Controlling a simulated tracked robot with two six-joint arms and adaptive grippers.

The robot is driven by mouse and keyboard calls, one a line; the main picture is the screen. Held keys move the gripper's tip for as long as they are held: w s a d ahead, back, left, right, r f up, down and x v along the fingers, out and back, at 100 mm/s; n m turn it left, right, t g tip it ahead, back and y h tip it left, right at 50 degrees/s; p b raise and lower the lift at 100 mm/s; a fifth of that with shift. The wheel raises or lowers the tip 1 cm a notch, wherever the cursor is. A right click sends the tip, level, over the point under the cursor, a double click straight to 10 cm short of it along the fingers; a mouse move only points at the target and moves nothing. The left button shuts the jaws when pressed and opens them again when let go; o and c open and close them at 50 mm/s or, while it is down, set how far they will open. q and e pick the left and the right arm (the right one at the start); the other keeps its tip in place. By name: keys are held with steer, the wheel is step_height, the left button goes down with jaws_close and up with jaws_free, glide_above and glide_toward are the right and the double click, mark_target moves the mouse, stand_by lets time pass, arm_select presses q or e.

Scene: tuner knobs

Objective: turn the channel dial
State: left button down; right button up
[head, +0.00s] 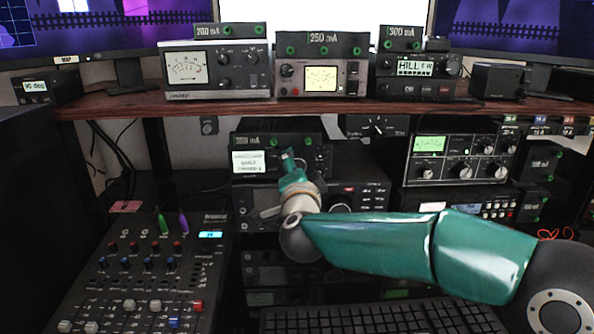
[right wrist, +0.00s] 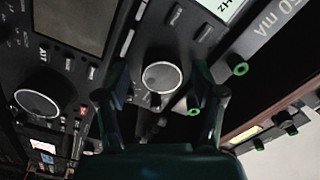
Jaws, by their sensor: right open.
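My right gripper (head: 290,162) is in front of the middle radio (head: 243,195) under the shelf, near its lit display (head: 257,163). In the right wrist view the gripper (right wrist: 161,78) is open, with one dark finger on each side of a round silver-faced dial (right wrist: 162,76). The dial shows between the fingers; I cannot tell whether they touch it, and I read no label on it. In the head view my gripper and wrist hide this part of the panel. My left gripper is not in view.
A larger round knob (right wrist: 38,103) sits left in the wrist view. Green-tipped posts (right wrist: 238,66) stick out at the right. In the head view a wooden shelf (head: 320,107) runs above, a mixer (head: 140,270) stands left and a keyboard (head: 380,318) lies in front.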

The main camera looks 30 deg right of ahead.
steer(key=v, duration=1.2)
stand_by(1.6)
